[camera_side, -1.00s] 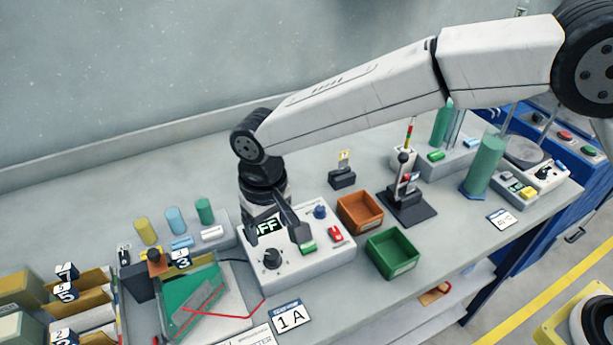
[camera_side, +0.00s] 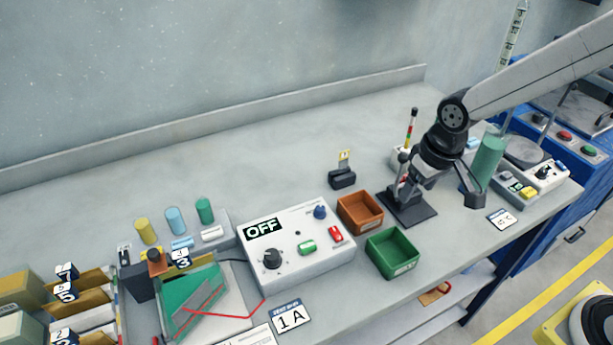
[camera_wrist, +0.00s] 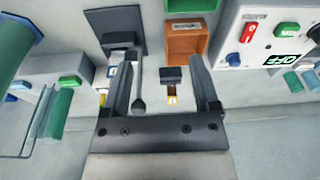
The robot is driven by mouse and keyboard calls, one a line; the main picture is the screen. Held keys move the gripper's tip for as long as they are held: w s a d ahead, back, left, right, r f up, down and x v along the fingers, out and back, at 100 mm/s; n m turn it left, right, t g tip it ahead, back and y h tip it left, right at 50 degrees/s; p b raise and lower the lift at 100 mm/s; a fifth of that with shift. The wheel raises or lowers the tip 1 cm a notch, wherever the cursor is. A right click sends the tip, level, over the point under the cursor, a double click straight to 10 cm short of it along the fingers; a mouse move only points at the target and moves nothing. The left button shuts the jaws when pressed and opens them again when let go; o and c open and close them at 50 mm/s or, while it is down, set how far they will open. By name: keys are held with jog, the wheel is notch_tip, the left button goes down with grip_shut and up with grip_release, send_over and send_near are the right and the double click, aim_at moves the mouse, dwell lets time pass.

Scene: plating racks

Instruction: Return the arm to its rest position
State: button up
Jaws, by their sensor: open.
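My gripper (camera_side: 436,185) is open and empty in the side view, above the right part of the bench, in front of the black stand with a lever. In the wrist view my gripper (camera_wrist: 165,85) shows its two fingers spread apart, with nothing held between them. Beyond the fingers lie the lever stand (camera_wrist: 115,22) and the orange bin (camera_wrist: 187,38). The side view shows the lever stand's base (camera_side: 418,215), with its upper part partly hidden by my gripper.
A white control box (camera_side: 300,262) with an OFF display stands left of the orange bin (camera_side: 350,222) and green bin (camera_side: 392,252). A small black holder (camera_side: 342,180) stands behind. A green cylinder (camera_side: 488,158) is near my gripper. The back left bench is clear.

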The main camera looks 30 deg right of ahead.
jog(key=s+d+f, duration=0.1)
jog(key=s+d, duration=0.6)
jog(key=shift+s+d+f+m+t, duration=0.15)
jog(key=shift+s+d+m+t, duration=0.15)
jog(key=shift+s+m+t, duration=0.1)
